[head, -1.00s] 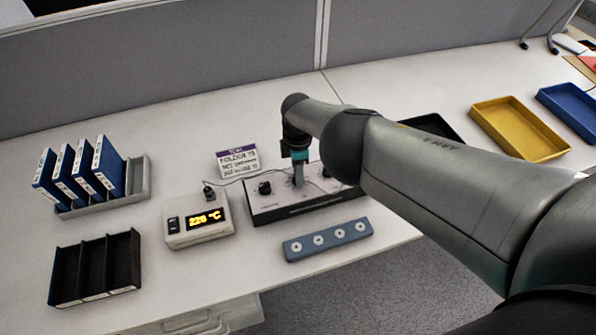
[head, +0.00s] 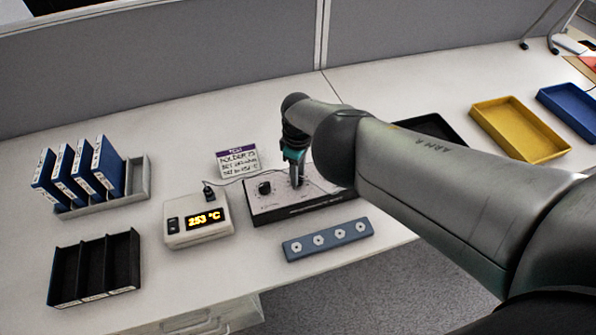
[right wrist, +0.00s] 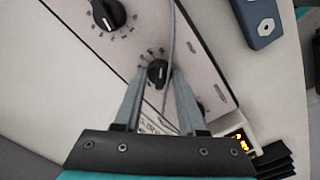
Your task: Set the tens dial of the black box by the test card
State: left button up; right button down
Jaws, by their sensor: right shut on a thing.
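The black box (head: 272,208) has a pale top face with dials and stands mid-desk in the head view. My right gripper (head: 297,178) reaches down onto its middle dial. In the right wrist view its fingers are shut on both sides of this black dial (right wrist: 158,72), which has tick marks around it. Another dial (right wrist: 108,13) is clear of the fingers; a third is partly hidden by the right finger. The test card (head: 238,161) stands behind the box; its small print is hard to read. The readout unit (head: 198,222) beside the box shows 253 °C. My left gripper is out of view.
A blue-grey strip with several round fittings (head: 328,240) lies in front of the box, near the desk edge. Blue folders (head: 78,172) stand in a grey rack at left, behind a black rack (head: 95,270). Yellow (head: 520,130) and blue trays are at right. A thin cable runs over the box.

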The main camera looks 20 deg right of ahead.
dwell(0.4)
jog(key=shift+c, duration=2.4)
grip_release()
jog(key=shift+r, duration=0.1)
notch_tip(320, 180, up, 15)
jog(key=p, duration=1.5)
